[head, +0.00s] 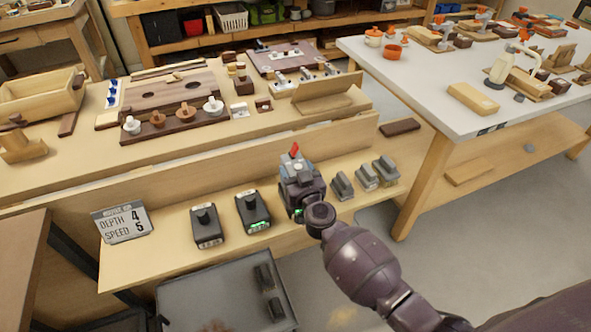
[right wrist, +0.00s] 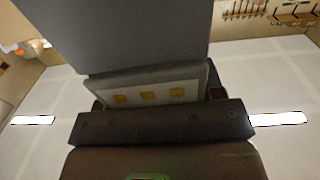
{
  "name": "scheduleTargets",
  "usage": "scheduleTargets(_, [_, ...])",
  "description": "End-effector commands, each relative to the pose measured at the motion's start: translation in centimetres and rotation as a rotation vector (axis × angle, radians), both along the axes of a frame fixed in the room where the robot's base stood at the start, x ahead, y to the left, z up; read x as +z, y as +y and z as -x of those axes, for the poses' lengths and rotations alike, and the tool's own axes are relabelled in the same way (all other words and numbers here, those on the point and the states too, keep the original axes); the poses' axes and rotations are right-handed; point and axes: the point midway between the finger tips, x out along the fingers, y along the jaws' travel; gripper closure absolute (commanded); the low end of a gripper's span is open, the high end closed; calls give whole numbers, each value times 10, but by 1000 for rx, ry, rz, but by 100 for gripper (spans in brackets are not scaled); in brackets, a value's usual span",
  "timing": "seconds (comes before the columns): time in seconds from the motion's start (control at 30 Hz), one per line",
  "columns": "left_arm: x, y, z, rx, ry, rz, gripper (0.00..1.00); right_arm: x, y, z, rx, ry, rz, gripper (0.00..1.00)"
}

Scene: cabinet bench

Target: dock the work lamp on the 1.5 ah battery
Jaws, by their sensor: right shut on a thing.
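My right gripper (head: 300,186) is shut on a grey thing with a red tip, which I take for the work lamp (head: 296,163). It is at the front shelf, right of two black batteries; whether the lamp touches anything below is hidden. In the right wrist view, a grey body (right wrist: 140,35) fills the top above a pale plate with gold contacts (right wrist: 148,95). A dark bar of my gripper (right wrist: 160,123) crosses below it. My left gripper is not in view.
Several small grey blocks (head: 366,178) stand right of my gripper on the shelf. A dark grey tray (head: 215,300) lies below in front. The bench's raised front board (head: 220,166) runs behind the batteries.

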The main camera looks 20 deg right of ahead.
Motion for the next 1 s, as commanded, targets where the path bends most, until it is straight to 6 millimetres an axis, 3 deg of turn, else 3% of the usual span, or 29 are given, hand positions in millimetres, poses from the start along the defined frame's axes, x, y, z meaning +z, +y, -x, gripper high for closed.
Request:
scheduleTargets(0.17, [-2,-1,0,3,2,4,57,-2,0,0,0,-2,-1,73])
scheduleTargets(0.2, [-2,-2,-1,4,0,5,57,-1,0,-1,0,-2,-1,34])
scheduleTargets(0.23, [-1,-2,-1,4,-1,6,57,-1,0,-1,0,-2,-1,29])
scheduleTargets(0.57, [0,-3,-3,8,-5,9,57,-2,0,2,0,1,0,28])
scheduleTargets(1.0, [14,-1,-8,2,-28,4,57,-1,0,29,0,-1,-1,28])
